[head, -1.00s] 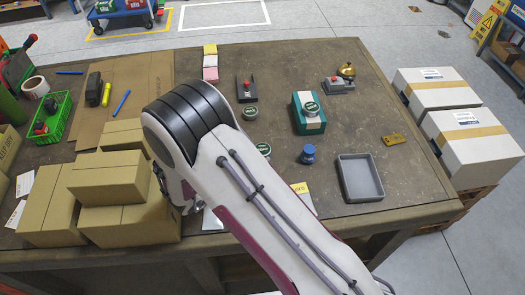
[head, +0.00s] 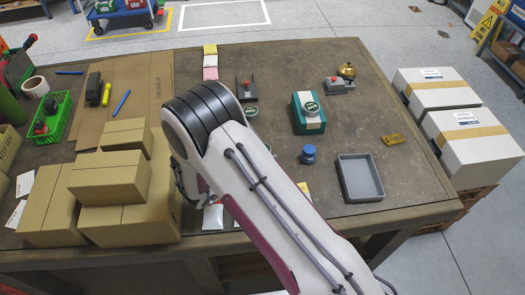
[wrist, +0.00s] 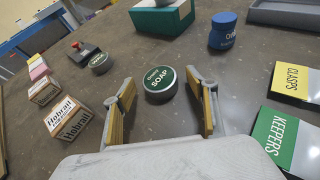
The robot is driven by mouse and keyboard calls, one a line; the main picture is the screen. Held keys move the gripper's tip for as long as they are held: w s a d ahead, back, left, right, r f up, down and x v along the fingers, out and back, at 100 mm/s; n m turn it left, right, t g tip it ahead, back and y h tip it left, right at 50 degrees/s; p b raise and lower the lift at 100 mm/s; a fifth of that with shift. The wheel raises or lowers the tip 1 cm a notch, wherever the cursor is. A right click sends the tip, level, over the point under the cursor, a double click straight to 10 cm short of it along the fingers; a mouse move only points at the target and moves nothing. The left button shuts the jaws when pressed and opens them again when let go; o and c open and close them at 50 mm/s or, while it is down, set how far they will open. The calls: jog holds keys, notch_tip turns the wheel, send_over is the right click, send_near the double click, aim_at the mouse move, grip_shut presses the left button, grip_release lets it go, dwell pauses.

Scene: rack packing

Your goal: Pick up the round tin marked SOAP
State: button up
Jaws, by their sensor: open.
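The round SOAP tin (wrist: 160,84), dark green lid with white lettering and a silvery side, stands upright on the table in the wrist view. My gripper (wrist: 162,92) is open, with one yellow-padded finger on each side of the tin and a gap at both sides. How far the fingertips are above the table is hard to tell. In the head view my arm hides this tin and most of the gripper. A similar green tin (wrist: 100,63) stands farther left, and it also shows in the head view (head: 250,110).
Flat KEEPERS (wrist: 287,138) and CLASPS (wrist: 298,84) packets lie right. Cardboard cartons (head: 110,175) are stacked left.

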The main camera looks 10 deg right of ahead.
jog(key=shift+w+d+f, duration=0.15)
jog(key=shift+w+d, duration=0.1)
jog(key=shift+d, duration=0.05)
jog(key=shift+c, duration=0.5)
jog(key=c, duration=1.1)
jog(key=shift+c, duration=0.2)
notch_tip(320, 180, up, 10)
dwell(0.4)
